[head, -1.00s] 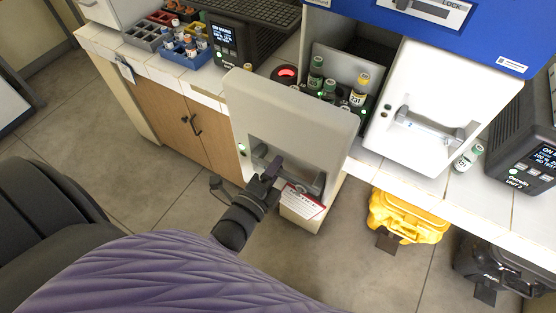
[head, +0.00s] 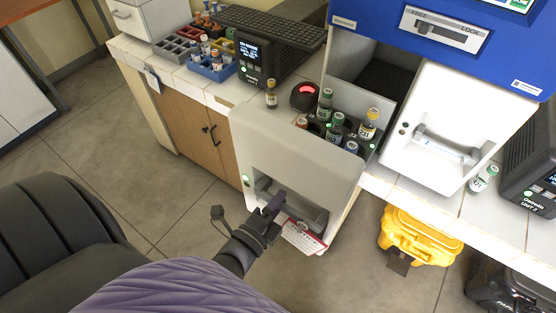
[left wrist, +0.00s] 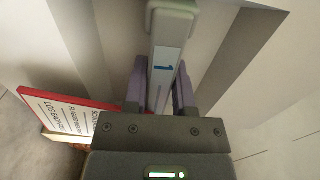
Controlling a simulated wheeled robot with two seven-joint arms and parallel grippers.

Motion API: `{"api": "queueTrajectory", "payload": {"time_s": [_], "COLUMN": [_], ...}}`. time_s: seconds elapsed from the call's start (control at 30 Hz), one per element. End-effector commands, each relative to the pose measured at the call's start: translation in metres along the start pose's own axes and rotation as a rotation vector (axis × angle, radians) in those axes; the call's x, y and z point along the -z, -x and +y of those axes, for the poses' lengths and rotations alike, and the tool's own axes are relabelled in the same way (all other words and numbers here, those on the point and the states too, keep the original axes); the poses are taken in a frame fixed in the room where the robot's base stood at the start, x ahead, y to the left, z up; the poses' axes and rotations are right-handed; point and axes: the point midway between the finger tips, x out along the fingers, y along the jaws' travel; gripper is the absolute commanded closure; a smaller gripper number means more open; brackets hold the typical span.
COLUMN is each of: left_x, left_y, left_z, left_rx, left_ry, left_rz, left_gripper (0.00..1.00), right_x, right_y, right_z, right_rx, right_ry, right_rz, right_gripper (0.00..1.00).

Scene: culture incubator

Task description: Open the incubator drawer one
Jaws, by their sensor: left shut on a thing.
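The incubator drawer one (head: 300,150) is a white front pulled out from the blue-topped incubator (head: 455,45); behind it several vials (head: 336,128) stand in its tray. My left gripper (head: 274,207) is shut on the drawer's grey handle (head: 313,217). In the left wrist view the gripper fingers (left wrist: 160,88) close around the handle (left wrist: 168,50), which bears a blue "1". The second drawer front (head: 440,135), to the right, has its own handle and is flush with the incubator. My right gripper is not in view.
Another vial (head: 271,94) stands left of the drawer. A yellow case (head: 420,236) stands on the floor below. Floor in front of the cabinet (head: 195,130) is clear.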

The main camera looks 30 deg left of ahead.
Motion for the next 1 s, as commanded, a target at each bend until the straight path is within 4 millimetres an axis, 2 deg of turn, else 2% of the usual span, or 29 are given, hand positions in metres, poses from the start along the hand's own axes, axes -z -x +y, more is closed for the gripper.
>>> {"api": "queueTrajectory", "payload": {"time_s": [0.13, 0.17, 0.3, 0.57, 0.67, 1.0], "left_x": [0.000, 0.000, 0.000, 0.000, 0.000, 0.000], "left_y": [0.001, 0.001, 0.000, 0.001, 0.009, 0.085], "left_z": [0.002, 0.002, 0.001, 0.001, 0.002, 0.002], "left_rx": [-0.005, -0.005, -0.003, -0.002, -0.004, -0.006], "left_ry": [0.000, 0.000, 0.000, 0.000, 0.001, 0.001], "left_rz": [0.000, 0.000, 0.000, 0.000, -0.001, -0.001], "left_gripper": [1.00, 0.62, 0.32, 0.32, 0.32, 0.32], "right_x": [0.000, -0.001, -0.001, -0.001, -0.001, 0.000], "right_y": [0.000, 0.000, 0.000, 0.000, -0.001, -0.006], "right_z": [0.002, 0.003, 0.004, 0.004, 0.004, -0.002], "right_rx": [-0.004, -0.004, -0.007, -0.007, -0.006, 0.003], "right_ry": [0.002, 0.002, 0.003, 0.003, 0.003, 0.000], "right_rz": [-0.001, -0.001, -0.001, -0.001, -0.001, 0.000], "right_gripper": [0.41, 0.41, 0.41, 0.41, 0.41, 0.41]}}
